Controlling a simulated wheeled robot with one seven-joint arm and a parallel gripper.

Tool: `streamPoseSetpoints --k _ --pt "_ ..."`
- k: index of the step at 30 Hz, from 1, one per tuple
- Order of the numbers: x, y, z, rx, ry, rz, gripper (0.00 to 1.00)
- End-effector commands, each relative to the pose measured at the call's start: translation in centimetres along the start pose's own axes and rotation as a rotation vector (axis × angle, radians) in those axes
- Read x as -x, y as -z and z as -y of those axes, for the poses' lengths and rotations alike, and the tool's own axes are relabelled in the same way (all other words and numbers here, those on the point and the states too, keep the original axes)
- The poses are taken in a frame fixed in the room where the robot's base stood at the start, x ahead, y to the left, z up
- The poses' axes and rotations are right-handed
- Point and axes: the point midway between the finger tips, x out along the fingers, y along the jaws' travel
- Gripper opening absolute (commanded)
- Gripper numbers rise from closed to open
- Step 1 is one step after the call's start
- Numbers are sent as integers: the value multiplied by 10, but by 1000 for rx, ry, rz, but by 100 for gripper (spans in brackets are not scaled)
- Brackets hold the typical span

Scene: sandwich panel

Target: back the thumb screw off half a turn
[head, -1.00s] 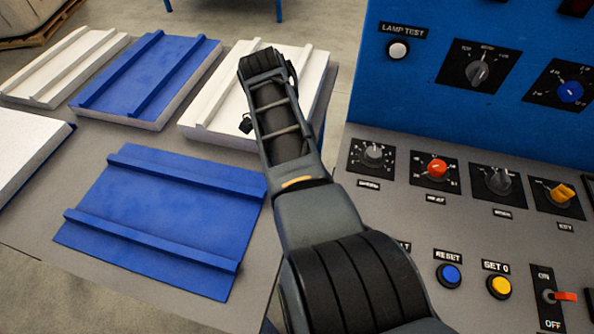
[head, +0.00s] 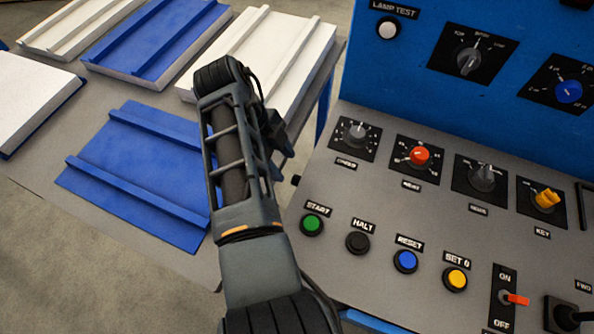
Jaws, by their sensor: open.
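I cannot make out a thumb screw for certain. A small dark knob (head: 296,180) sticks out at the left edge of the grey control panel (head: 385,225) in the head view; it is too small to tell what it is. My arm rises in front of the panel's left side. Dark parts of my gripper (head: 278,135) show beside and behind the forearm, above and left of that knob. The fingertips are mostly hidden by the arm. Nothing is seen held.
The panel carries START (head: 312,224), HALT (head: 357,243), RESET (head: 405,261) and SET 0 (head: 455,280) buttons, a row of knobs including a red one (head: 419,156), and a red-tipped switch (head: 516,299). Blue (head: 140,170) and white (head: 275,60) ribbed panels lie on the table at left.

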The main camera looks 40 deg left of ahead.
Motion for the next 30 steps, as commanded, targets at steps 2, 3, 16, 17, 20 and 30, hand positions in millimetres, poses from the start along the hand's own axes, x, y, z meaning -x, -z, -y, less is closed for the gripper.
streamPoseSetpoints --k 2,3,16,17,20,30 --pt "-14 1 0 0 -3 -2 53" --pt "-21 1 0 0 -3 -2 53" --pt "-57 0 0 0 -1 2 53" --pt "-57 0 0 0 -1 2 53" --pt "-57 0 0 0 -1 2 53" --pt "-56 0 0 1 -1 1 27"
